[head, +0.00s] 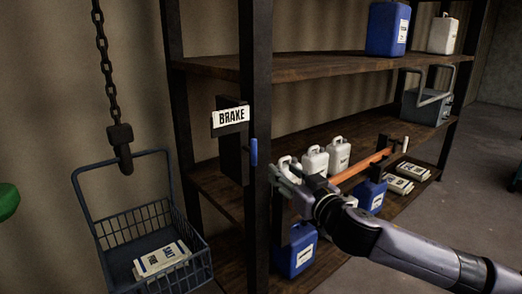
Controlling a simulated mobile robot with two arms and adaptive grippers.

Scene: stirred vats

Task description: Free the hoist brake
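The brake plate, marked BRAKE (230,117), is fixed to the dark shelf post in the head view. A short blue lever handle (254,152) hangs just below and right of it, pointing up and down. My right gripper (279,173) is a little right of and below the lever, seemingly apart from it. Its fingers overlap a white jug behind, and their opening is unclear. The hoist chain (104,45) and hook (122,150) hang at the left over a blue wire basket (112,235) holding a labelled bag (161,259). My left gripper is out of view.
The wooden shelves carry white jugs (339,152), blue jugs (388,30), a grey toolbox (425,106) and bags (405,175). An orange bar (362,167) lies behind my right arm. A green rounded thing (7,201) is at the left edge. Floor at the right is clear.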

